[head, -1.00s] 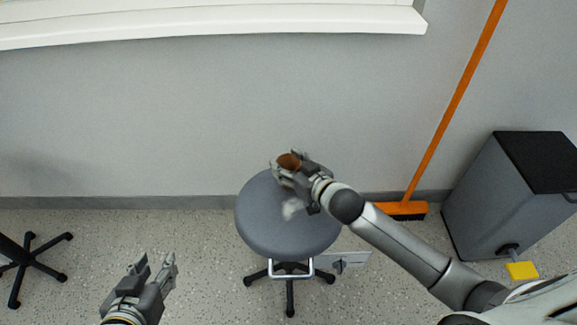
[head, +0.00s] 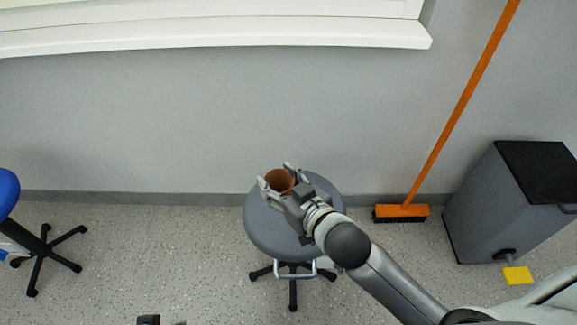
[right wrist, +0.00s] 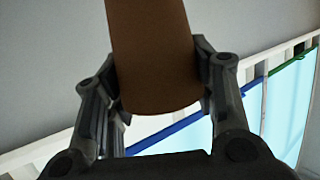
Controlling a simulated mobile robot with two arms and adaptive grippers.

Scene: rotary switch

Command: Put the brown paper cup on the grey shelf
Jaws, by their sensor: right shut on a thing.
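The brown paper cup (head: 280,181) is in the head view, above the round grey stool seat, its open top showing. My right gripper (head: 276,175) is shut around its sides, one finger on each side. In the right wrist view the cup (right wrist: 153,58) fills the top middle, between the fingers of the right gripper (right wrist: 160,78). My left gripper (head: 160,320) shows only as a sliver at the bottom edge of the head view, so its jaws cannot be judged. I cannot make out a grey shelf in these frames.
The stool (head: 265,228) stands near the wall. An orange broom (head: 402,212) leans right of it, beside a grey bin (head: 495,215) with a black top. A blue chair (head: 7,190) is at the left edge. A white ledge (head: 220,38) runs along the top.

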